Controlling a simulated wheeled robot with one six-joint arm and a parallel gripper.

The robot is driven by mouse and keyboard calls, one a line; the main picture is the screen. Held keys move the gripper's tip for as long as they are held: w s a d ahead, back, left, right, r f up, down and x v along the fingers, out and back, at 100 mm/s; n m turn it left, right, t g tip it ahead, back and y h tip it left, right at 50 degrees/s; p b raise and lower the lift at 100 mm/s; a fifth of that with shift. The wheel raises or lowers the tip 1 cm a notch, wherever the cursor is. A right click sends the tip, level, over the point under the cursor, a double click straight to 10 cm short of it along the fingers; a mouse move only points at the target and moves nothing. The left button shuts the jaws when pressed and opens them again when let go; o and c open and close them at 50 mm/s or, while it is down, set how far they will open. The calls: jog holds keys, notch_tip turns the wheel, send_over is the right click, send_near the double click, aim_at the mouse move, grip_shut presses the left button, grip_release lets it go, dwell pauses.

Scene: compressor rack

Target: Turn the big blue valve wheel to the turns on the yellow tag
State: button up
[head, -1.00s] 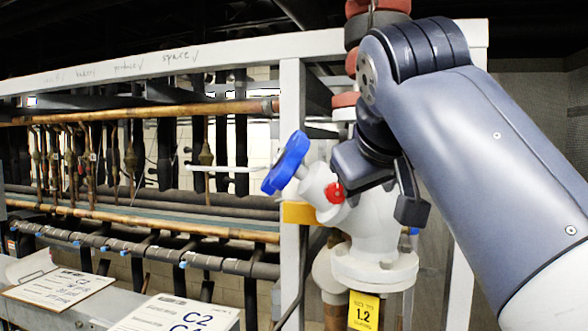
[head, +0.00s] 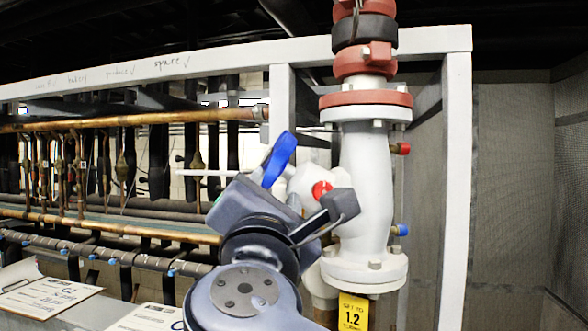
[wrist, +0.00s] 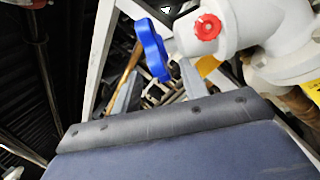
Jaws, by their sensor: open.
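The blue valve wheel (head: 280,158) is seen nearly edge-on, tilted, at the left end of the white valve body (head: 366,190). It also shows in the wrist view (wrist: 152,50), near the top centre. My gripper (head: 292,208) is just below the wheel in the head view. In the wrist view my gripper (wrist: 157,75) has its fingers apart, with the wheel's lower edge near the gap between them. Whether a finger touches the wheel I cannot tell. The yellow tag (head: 353,312) hangs below the valve flange and reads 1.2; its small print is unreadable.
A red cap (head: 322,190) sits on the valve close to my gripper. A white frame post (head: 283,100) stands behind the wheel, and another (head: 455,190) is to the right. Copper pipes (head: 130,118) run at left. Paper sheets (head: 45,298) lie lower left.

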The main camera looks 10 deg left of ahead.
aim_at(275, 166)
jog(key=shift+s+a+f+n+y, duration=0.1)
jog(key=shift+a+n+y, duration=0.3)
jog(key=shift+n, duration=0.2)
jog(key=shift+a, duration=0.1)
jog(key=p+x, duration=0.4)
jog(key=x, duration=0.6)
jog(key=shift+w+p, duration=0.25)
jog(key=shift+p, duration=0.05)
grip_shut()
jog(key=shift+n+g+y, duration=0.5)
jog(key=shift+g, duration=0.2)
